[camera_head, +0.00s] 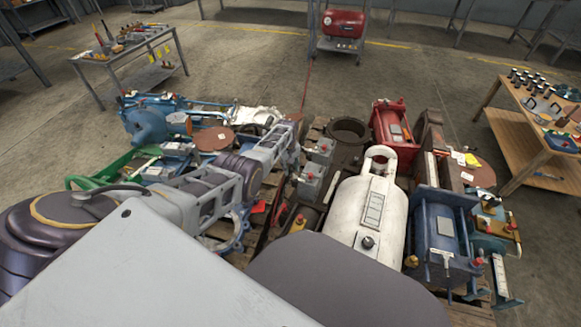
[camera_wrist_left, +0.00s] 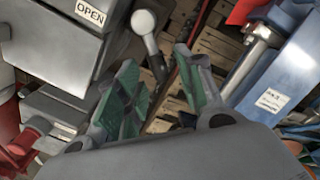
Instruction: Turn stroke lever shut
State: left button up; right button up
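The stroke lever shows in the left wrist view as a thin dark rod with a pale ball knob (camera_wrist_left: 143,22). It stands beside a grey box with an OPEN label (camera_wrist_left: 90,12). My left gripper (camera_wrist_left: 156,62) is open, its green-padded fingers apart and empty. The knob lies just past the fingertips, and the rod runs down toward the gap between them; I cannot tell the depth or any contact. In the head view my left arm reaches over the pallet lot, its wrist end (camera_head: 283,143) near small grey boxes (camera_head: 311,180); the lever cannot be made out there. My right gripper is out of view.
A white tank (camera_head: 355,215), a red machine (camera_head: 393,130) and a blue unit (camera_head: 440,235) crowd the pallet right of my arm. Blue pump parts (camera_head: 148,125) lie left. A wooden bench (camera_head: 520,140) stands at right.

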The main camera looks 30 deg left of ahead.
pick_arm(q)
jog(key=shift+r, duration=0.3)
notch_tip(320, 180, up, 11)
jog(key=shift+s+a+r, duration=0.15)
jog(key=shift+s+a, duration=0.05)
jog(key=shift+s, duration=0.1)
dwell(1.1)
dwell(0.4)
jog(key=shift+s, duration=0.1)
